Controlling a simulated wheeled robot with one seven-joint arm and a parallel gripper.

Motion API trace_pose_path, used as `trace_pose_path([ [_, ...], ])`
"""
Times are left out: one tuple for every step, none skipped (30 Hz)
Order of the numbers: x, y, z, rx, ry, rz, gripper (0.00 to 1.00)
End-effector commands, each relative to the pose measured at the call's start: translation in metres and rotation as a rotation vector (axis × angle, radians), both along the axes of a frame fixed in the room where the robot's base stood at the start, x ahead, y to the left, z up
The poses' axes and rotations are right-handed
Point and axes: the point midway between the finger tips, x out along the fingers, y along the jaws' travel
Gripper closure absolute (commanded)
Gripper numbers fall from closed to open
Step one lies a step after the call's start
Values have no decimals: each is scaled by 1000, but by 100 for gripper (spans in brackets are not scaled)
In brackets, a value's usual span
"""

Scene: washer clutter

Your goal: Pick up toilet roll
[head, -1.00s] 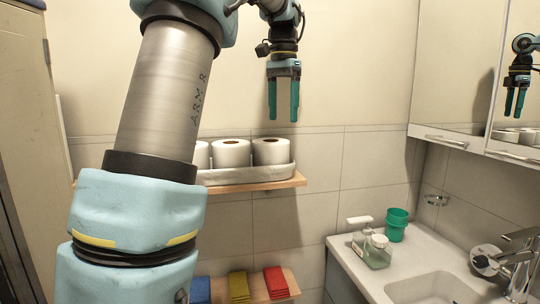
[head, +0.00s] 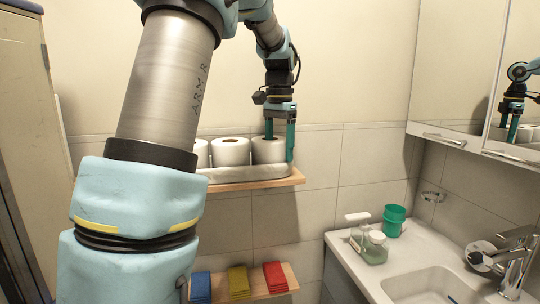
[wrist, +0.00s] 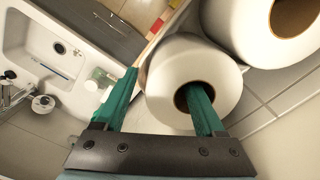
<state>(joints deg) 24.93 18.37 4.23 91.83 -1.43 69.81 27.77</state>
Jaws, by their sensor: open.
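Several white toilet rolls stand upright in a pale tray (head: 222,175) on the upper wooden shelf. My gripper (head: 280,145) is open over the rightmost toilet roll (head: 267,152). In the wrist view, one finger of my gripper (wrist: 165,95) reaches into the core of that roll (wrist: 178,68), and the other finger is outside the roll, so the roll's wall lies between them. I cannot tell whether either finger touches the paper. Another toilet roll (head: 230,152) stands to its left, and a further one is partly hidden by my arm.
A lower shelf holds folded blue (head: 201,287), yellow (head: 239,281) and red (head: 275,278) cloths. On the right are a sink (head: 430,289), a soap bottle (head: 375,248), a green cup (head: 394,220) and a mirror cabinet (head: 460,70). The wall above the shelf is bare.

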Motion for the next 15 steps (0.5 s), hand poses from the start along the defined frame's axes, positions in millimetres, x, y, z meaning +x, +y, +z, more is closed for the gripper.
trace_pose_path([
  [0, 0, 0, 0, 0, 0, 29],
  [0, 0, 0, 0, 0, 0, 29],
  [0, 0, 0, 0, 0, 0, 29],
  [0, 0, 0, 0, 0, 0, 32],
  [0, 0, 0, 0, 0, 0, 35],
  [0, 0, 0, 0, 0, 0, 40],
  [0, 0, 0, 0, 0, 0, 43],
  [0, 0, 0, 0, 0, 0, 46],
  [0, 0, 0, 0, 0, 0, 51],
  [0, 0, 0, 0, 0, 0, 54],
  [0, 0, 0, 0, 0, 0, 58],
  [0, 0, 0, 1, 1, 0, 62],
  [0, 0, 0, 1, 1, 0, 66],
  [0, 0, 0, 1, 1, 0, 69],
  [0, 0, 0, 1, 1, 0, 74],
])
